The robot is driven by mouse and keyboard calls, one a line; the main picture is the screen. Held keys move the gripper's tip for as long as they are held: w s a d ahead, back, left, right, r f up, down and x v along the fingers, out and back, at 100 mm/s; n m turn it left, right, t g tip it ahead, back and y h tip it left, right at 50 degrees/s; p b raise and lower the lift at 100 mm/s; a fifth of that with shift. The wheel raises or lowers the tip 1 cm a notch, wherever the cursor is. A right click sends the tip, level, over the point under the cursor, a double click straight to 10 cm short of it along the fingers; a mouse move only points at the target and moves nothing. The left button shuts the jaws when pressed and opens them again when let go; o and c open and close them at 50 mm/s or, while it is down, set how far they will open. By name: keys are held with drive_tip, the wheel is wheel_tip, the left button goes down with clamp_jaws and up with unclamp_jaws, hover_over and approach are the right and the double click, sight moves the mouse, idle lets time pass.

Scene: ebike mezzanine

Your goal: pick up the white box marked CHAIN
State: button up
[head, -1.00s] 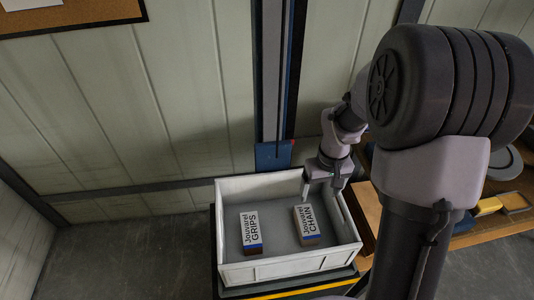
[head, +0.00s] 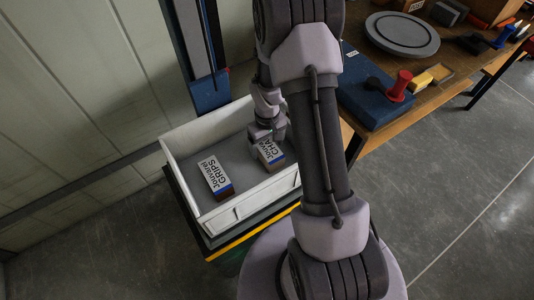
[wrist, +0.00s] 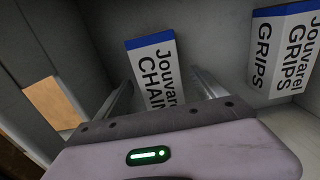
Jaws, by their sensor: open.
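The white box marked CHAIN (head: 270,153), with a blue band at one end, lies in the white crate (head: 228,213). It also shows in the wrist view (wrist: 153,68), its lower part hidden behind my gripper's body. My gripper (head: 268,143) is in the crate at the CHAIN box. In the wrist view my gripper (wrist: 160,88) is open, with one finger on each side of the box. I cannot tell whether the fingers touch it.
A white box marked GRIPS (head: 214,175) lies in the crate left of the CHAIN box; it shows at right in the wrist view (wrist: 285,50). A wooden bench (head: 455,65) with a blue block (head: 372,98) and a round grey plate (head: 402,32) stands at right.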

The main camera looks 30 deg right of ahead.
wheel_tip(320, 180, down, 2)
drive_tip(key=shift+f, duration=0.15)
drive_tip(key=shift+c, duration=1.1)
clamp_jaws()
drive_tip(key=shift+r, duration=0.2)
